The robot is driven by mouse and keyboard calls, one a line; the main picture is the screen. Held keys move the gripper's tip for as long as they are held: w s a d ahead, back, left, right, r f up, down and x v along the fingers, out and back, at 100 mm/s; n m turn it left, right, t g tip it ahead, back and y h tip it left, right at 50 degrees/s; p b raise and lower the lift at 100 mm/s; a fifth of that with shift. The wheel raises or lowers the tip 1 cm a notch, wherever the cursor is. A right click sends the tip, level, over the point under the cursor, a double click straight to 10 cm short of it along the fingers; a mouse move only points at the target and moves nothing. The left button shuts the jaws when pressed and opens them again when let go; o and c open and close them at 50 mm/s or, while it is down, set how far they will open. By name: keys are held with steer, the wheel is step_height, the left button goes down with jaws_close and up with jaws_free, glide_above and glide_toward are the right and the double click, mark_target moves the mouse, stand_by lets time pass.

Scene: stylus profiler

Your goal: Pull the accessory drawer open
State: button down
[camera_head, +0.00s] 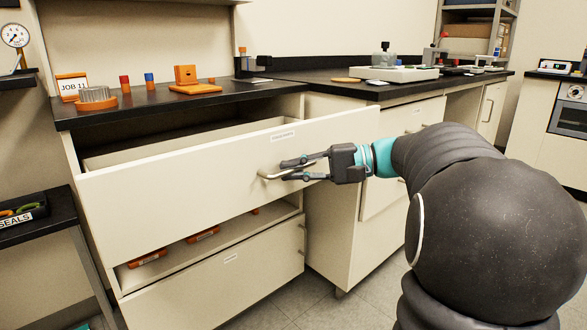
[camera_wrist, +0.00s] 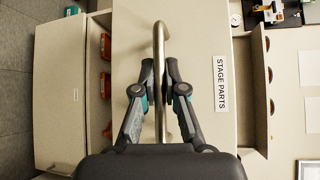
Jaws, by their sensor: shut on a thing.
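The drawer front (camera_head: 200,185) is a wide cream panel that stands out from the cabinet, with the open drawer space showing behind it. In the wrist view its label (camera_wrist: 221,83) reads "STAGE PARTS". A curved metal bar handle (camera_head: 268,176) is fixed to the front, and it also shows in the wrist view (camera_wrist: 160,35). My gripper (camera_head: 287,170) is shut on this handle, with one finger on each side of the bar in the wrist view (camera_wrist: 159,72). The fingers partly hide the handle in the head view.
Below is a gap with orange items (camera_head: 203,235), above a lower drawer front (camera_head: 225,285). The black worktop (camera_head: 235,97) above carries orange parts and a "JOB 11" sign (camera_head: 72,86). Another cabinet (camera_head: 335,190) stands to the right. Grey floor (camera_head: 325,308) shows in front.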

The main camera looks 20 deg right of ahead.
steer(key=c, duration=1.2)
jaws_free()
steer(key=shift+s+d, duration=0.2)
steer(key=shift+d, duration=0.4)
steer(key=v, duration=1)
steer(key=shift+s+d+r, duration=0.15)
steer(key=shift+d, duration=0.15)
